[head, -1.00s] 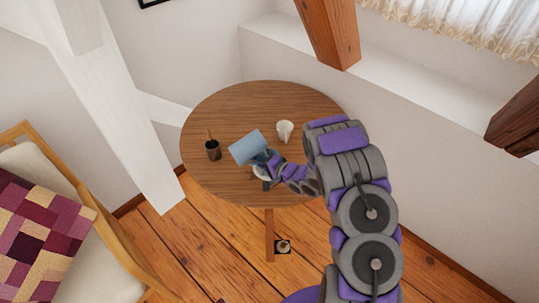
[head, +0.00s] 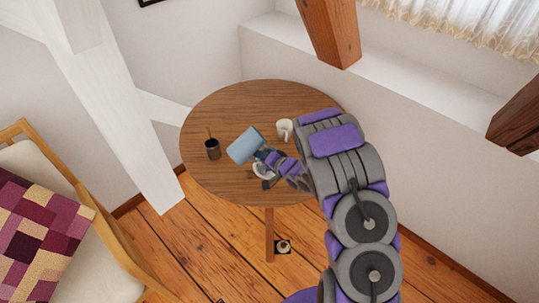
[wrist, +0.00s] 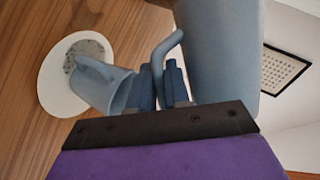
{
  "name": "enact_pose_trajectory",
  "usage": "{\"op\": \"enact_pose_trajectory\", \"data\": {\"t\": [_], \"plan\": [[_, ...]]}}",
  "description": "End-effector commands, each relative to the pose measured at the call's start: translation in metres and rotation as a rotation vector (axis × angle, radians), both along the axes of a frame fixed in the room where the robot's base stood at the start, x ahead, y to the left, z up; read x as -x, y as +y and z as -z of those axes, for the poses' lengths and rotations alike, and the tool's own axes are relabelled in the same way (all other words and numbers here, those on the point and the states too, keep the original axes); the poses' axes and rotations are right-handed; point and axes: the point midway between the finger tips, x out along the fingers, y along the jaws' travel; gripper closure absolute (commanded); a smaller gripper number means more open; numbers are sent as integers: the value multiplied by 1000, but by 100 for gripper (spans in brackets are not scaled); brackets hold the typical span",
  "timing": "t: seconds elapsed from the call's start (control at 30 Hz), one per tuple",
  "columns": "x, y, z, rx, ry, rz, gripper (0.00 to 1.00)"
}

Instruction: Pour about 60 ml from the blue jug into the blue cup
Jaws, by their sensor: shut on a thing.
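The blue jug (head: 243,145) is held tilted above the round table in the head view. It fills the upper middle of the wrist view (wrist: 225,45), with its handle (wrist: 165,50) at my gripper. My gripper (head: 270,163) is shut on the jug; its fingers show in the wrist view (wrist: 162,85). The blue cup (wrist: 105,88) shows left of the fingers in the wrist view, in front of a white dish. In the head view my gripper and the jug mostly hide the cup. I see no liquid stream, and the level in the cup cannot be made out.
The round wooden table (head: 225,110) also holds a dark tumbler (head: 212,149) with a stick in it, a white mug (head: 284,128) and a white dish with a grey speckled centre (wrist: 60,95). A white timber brace (head: 115,110) and a chair (head: 60,220) stand left.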

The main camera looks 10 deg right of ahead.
Motion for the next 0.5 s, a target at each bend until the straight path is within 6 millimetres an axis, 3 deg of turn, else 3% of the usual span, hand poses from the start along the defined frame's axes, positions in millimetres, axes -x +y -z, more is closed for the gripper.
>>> {"op": "enact_pose_trajectory", "data": {"t": [0.5], "plan": [[-5,-9,1,155,-55,9,100]]}}
